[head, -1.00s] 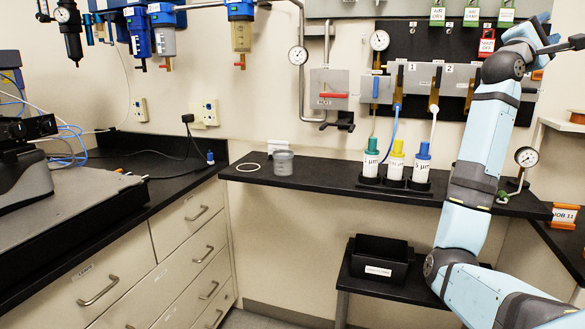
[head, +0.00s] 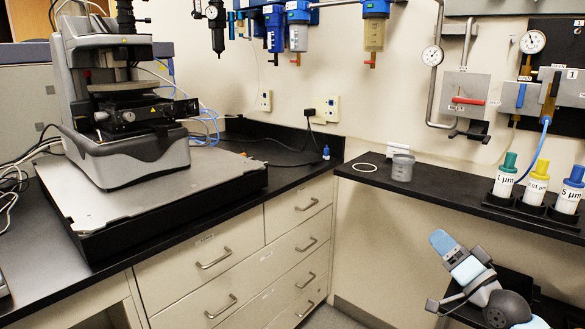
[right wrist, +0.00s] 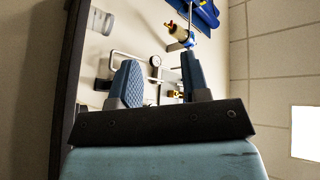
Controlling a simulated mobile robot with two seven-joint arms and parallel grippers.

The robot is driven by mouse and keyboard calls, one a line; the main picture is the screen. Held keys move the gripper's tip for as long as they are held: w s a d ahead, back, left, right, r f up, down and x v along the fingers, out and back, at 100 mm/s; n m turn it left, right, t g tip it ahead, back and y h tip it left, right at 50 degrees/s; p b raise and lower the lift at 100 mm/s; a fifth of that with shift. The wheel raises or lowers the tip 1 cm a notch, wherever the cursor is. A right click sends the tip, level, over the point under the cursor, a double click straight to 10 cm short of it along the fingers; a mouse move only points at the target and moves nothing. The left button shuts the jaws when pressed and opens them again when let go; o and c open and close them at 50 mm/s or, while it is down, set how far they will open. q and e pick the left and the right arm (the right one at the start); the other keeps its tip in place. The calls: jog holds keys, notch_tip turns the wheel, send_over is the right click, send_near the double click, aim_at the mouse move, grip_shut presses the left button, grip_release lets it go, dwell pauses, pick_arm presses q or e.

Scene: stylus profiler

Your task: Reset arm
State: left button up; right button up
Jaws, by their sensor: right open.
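My right gripper (head: 443,242) shows at the lower right of the head view, in front of the wall shelf and low beside it. In the right wrist view its two blue-grey fingers (right wrist: 162,82) stand wide apart with nothing between them. It is open and empty, clear of the bottles and valves. Part of my right arm runs off the bottom edge of the head view. My left gripper is not in view.
The black wall shelf (head: 440,188) holds a grey cup (head: 402,168), a white ring (head: 367,167) and bottles with green, yellow and blue caps (head: 536,184). A black bin stands low behind my right arm. The profiler (head: 125,110) stands on the left counter.

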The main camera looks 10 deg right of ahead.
jog(key=s+a+f+n+g, duration=0.3)
jog(key=s+a+f, duration=0.1)
jog(key=f, duration=0.5)
jog(key=s+a+f+n+g, duration=0.3)
jog(key=s+a+f, duration=0.15)
jog(key=f, duration=0.35)
jog(key=s+a+f+n+g+h, duration=0.1)
jog(key=s+a+f+n+g, duration=0.25)
jog(key=s+f, duration=0.45)
jog(key=s+a+f+n+g, duration=0.2)
jog(key=s+f+n, duration=0.3)
jog(key=s, duration=0.5)
jog(key=w+a+r+m+t, duration=0.2)
jog(key=w+a+m, duration=0.1)
jog(key=a+m, duration=0.55)
pick_arm(q)
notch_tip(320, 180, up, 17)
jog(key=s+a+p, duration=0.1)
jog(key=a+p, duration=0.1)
jog(key=p, duration=2.5)
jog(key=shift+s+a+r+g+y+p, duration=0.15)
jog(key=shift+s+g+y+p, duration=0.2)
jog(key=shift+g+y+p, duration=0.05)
pick_arm(e)
notch_tip(320, 180, up, 17)
jog(key=s+d+n+h, duration=0.1)
jog(key=s, duration=0.1)
jog(key=shift+n+g, duration=0.35)
jog(key=shift+n, duration=0.05)
